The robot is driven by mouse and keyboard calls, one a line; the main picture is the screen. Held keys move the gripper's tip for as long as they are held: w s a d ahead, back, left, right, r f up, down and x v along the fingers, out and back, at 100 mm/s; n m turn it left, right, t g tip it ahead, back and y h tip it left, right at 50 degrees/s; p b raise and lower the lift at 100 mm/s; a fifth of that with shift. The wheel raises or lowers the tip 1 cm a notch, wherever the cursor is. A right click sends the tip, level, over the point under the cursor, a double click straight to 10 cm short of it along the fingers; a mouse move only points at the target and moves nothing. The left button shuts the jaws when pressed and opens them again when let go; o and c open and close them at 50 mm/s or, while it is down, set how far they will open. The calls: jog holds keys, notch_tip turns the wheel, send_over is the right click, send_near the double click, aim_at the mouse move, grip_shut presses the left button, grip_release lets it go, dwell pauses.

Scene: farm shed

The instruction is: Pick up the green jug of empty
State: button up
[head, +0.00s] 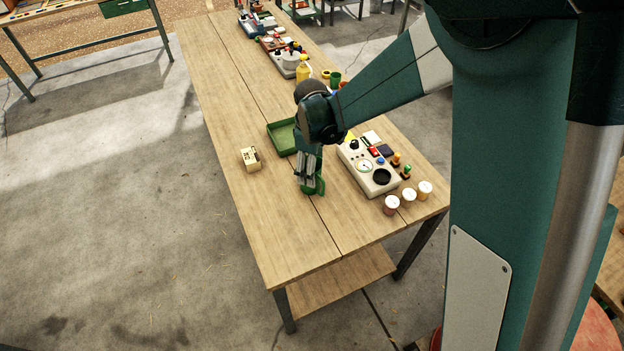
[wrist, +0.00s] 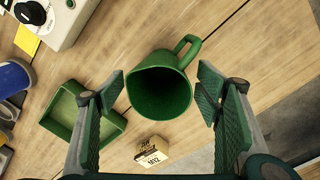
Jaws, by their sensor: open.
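The green jug (wrist: 160,92) shows in the wrist view with its open, dark mouth facing the camera and its handle at the upper right. Its inside looks empty. In the head view the jug (head: 320,188) is mostly hidden behind my gripper (head: 309,172), on the wooden table. In the wrist view my gripper (wrist: 161,88) is open, with one finger left of the jug and the other right of it.
A green tray (head: 272,127) lies just behind the gripper, and a small labelled beige block (head: 250,159) lies to the left. A white device (head: 369,172) with dials and several small jars (head: 408,196) stand to the right. The near table end is clear.

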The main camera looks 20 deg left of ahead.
jog(key=shift+f, duration=0.15)
jog(key=shift+a+f, duration=0.15)
jog(key=shift+f, duration=2.4)
jog(key=shift+c, duration=0.2)
jog(key=c, duration=1)
